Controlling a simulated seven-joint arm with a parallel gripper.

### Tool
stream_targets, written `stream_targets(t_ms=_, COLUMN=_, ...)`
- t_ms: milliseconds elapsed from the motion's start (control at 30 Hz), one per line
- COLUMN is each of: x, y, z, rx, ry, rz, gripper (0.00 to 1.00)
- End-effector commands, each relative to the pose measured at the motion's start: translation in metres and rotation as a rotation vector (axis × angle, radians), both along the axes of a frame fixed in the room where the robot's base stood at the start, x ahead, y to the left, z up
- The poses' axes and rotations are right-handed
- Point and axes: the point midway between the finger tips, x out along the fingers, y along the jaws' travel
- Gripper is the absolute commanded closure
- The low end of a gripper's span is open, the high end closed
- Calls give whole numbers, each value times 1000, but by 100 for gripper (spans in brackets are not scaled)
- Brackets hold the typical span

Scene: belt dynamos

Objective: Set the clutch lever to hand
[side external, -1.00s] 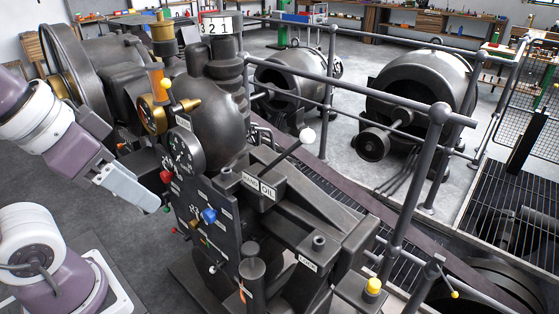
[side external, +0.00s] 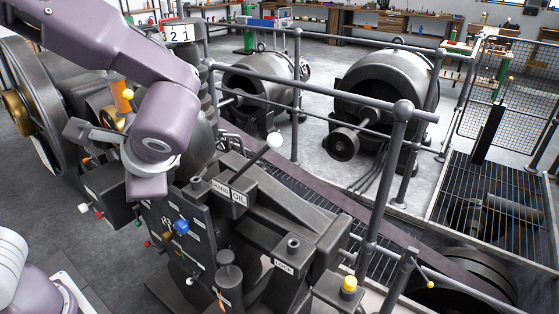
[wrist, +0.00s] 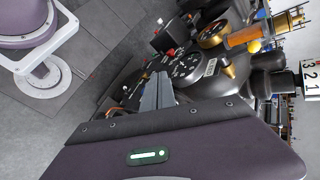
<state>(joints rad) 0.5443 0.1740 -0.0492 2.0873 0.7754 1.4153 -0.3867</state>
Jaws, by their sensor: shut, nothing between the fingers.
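The clutch lever, a dark rod with a white ball knob (side external: 274,140), slants up and right from the dark machine in the side view. Near its foot are a HAND label (side external: 220,188) and an OIL label (side external: 239,198); the rod stands close to the OIL side. My gripper (wrist: 160,88) has its grey fingers together and empty in the wrist view, in front of the dials. In the side view my purple wrist hangs over the control panel, left of the lever and apart from it. I cannot identify the lever in the wrist view.
A dark panel with a blue knob (side external: 181,227) and several small controls stands below my wrist. A grey railing (side external: 399,150) runs behind and right of the lever. A yellow button (side external: 349,283) is at front right. An orange cylinder (side external: 122,97) stands behind my wrist.

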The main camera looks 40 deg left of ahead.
Motion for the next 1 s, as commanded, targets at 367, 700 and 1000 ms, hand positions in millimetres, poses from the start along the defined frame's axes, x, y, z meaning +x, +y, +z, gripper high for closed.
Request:
stream_targets(t_ms=367, x=115, y=-169, z=-41, rx=742, ry=-345, rz=-620, gripper=100)
stream_targets(t_ms=700, x=110, y=-239, z=-70, rx=850, ry=-553, rz=-827, gripper=100)
stream_targets(t_ms=1000, x=114, y=-236, z=-68, rx=849, ry=-548, rz=-824, gripper=100)
